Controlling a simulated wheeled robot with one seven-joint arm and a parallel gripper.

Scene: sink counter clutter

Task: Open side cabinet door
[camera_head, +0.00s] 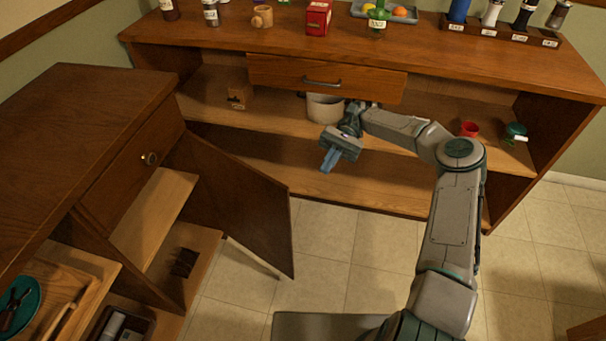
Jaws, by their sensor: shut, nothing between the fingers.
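The side cabinet (88,128) stands at the left. Its dark wooden door (238,205) is swung out from the cabinet front, and the inside shelves (152,215) show through the opening. My gripper (329,162) is to the right of the door's free edge, apart from it in the picture. Its fingers are shut and empty, pointing down and a little left. No handle shows on the face of the door that I see.
The tiled floor (335,235) between is clear.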

